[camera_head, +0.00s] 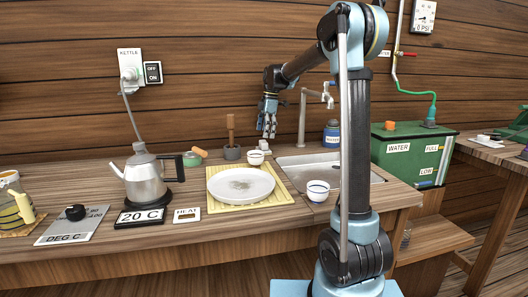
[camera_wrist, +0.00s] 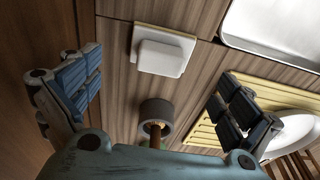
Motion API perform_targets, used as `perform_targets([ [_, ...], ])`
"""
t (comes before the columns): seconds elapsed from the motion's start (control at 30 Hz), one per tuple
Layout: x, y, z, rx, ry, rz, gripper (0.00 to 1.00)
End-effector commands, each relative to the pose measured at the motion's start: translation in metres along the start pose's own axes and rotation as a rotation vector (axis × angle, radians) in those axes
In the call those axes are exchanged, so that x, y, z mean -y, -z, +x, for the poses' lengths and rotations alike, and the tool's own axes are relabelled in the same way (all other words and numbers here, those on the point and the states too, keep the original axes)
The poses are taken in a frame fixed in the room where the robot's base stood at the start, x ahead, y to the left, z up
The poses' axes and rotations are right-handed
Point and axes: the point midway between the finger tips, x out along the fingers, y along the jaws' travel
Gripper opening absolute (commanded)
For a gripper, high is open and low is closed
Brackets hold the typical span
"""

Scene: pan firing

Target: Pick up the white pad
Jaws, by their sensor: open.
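The white pad (camera_wrist: 160,57) shows in the wrist view as a rounded white block on a thin cream-edged base, flat on the wooden counter near the sink. In the head view a small pale thing beside the mortar, partly hard to make out, seems to be it (camera_head: 256,157). My gripper (camera_head: 268,128) hangs fingers-down above the back of the counter. In the wrist view its two fingers (camera_wrist: 158,95) are spread wide with nothing between them. The pad lies on the counter below, apart from the fingers.
A dark mortar (camera_wrist: 157,112) with a wooden pestle stands close to the pad. A slatted mat (camera_head: 285,195) bears a white plate (camera_head: 240,183). The sink (camera_head: 308,170) and tap (camera_head: 303,115) are to the right. A striped bowl (camera_head: 318,190) stands in front; a kettle (camera_head: 147,180) is left.

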Motion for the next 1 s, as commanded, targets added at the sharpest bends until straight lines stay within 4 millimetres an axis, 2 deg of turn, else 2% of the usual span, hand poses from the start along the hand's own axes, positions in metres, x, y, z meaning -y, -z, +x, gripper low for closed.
perform_targets([
  [0.27, 0.000, 0.000, 0.018, 0.000, 0.000, -0.001, 0.98],
  [0.53, -0.001, -0.001, 0.053, 0.000, 0.000, 0.000, 0.98],
  [0.87, -0.001, -0.001, 0.059, 0.000, 0.000, 0.000, 0.98],
  [1.0, -0.001, -0.001, 0.059, 0.000, 0.000, 0.000, 0.69],
])
